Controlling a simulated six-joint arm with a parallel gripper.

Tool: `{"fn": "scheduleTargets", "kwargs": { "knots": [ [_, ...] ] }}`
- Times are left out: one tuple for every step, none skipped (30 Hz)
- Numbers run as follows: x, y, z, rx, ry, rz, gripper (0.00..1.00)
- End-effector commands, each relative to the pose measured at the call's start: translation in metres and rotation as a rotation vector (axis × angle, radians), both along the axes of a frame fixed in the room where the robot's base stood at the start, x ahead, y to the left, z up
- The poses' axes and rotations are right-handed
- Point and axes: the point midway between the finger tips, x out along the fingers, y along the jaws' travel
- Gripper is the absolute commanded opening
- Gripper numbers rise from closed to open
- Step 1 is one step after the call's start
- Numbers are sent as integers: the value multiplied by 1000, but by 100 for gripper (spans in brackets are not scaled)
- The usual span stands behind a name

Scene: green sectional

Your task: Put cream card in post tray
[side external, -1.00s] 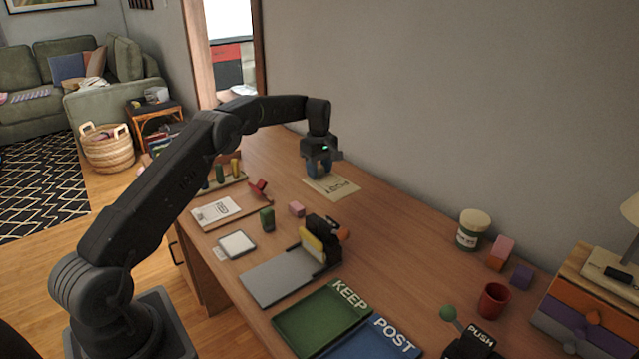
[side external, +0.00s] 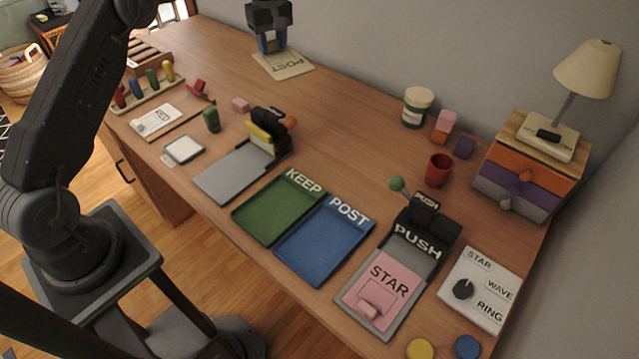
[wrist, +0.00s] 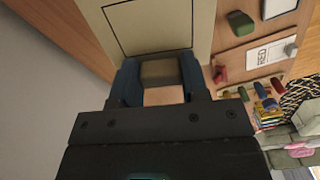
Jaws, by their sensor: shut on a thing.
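The post tray (side external: 322,245) is a shallow blue tray marked POST, empty, near the front edge, far from my gripper.
A green KEEP tray (side external: 277,208) adjoins the post tray on the left. A grey plate with a black and yellow stamp device (side external: 265,138) stands between card and trays. A PUSH device (side external: 425,230) with a pink STAR card (side external: 385,280) is right of the trays.

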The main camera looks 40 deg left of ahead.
Motion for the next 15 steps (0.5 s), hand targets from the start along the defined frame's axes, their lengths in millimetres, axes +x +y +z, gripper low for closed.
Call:
{"fn": "scheduleTargets", "kwargs": {
  "knots": [
    [-3, -15, 3, 0, 0, -57, 16],
    [-5, -24, 3, -1, 1, -95, 16],
    [-9, -36, 4, 0, 0, -150, 16],
    [-12, -47, 5, 0, 0, -196, 16],
    [-16, -58, 5, 0, 0, -245, 16],
    [-22, -73, 6, 0, 0, -313, 16],
    [-28, -84, 6, 0, 0, -365, 16],
    [-34, -95, 7, 1, -1, -418, 16],
    [-42, -110, 7, 1, -1, -489, 16],
    [-49, -120, 7, 1, -1, -541, 16],
    [-56, -130, 7, 0, -2, -594, 16],
    [-66, -144, 6, 0, -1, -663, 16],
    [-74, -153, 6, 0, -2, -713, 16],
    [-82, -161, 5, 0, -1, -761, 16],
    [-92, -171, 5, 1, -3, -820, 16]
  ]
}}
